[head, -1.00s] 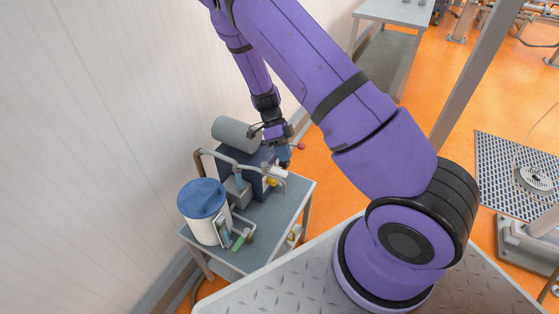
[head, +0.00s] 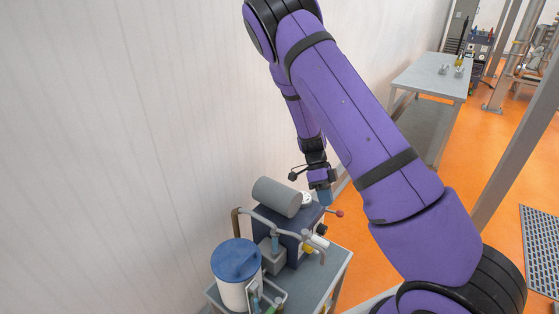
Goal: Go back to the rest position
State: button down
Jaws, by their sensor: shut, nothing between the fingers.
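My gripper (head: 324,196) hangs at the end of my purple arm, pointing down. It is just above and behind the right side of the pump machine on the small grey cart. Its fingers look closed with nothing held, though they are small in the picture. The machine has a grey cylinder (head: 277,197) and a dark blue body (head: 290,236). A lever with a red knob (head: 340,213) sticks out to the right, close below the gripper.
A white tank with a blue lid (head: 236,258) stands at the front of the cart (head: 336,262). A pale wall (head: 120,140) runs along the left. A grey table (head: 432,76) stands at the back right. Orange floor (head: 462,135) lies open to the right.

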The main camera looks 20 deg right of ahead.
jog(key=s+a+r+n+t+y, duration=0.1)
jog(key=s+a+r+n+t, duration=0.2)
jog(key=r+n, duration=0.65)
jog(key=s+a+r+n+t+y, duration=0.1)
jog(key=s+a+r+n+t, duration=0.2)
jog(key=r, duration=1.2)
jog(key=s+a+r+n+t+h, duration=0.1)
jog(key=s+r+n+t, duration=0.5)
jog(key=s+r+n, duration=0.6)
jog(key=shift+s+a+r+n+t+h, duration=0.45)
jog(key=shift+s+n, duration=0.8)
jog(key=shift+s, duration=0.8)
jog(key=shift+d+f, duration=0.1)
jog(key=shift+d, duration=0.05)
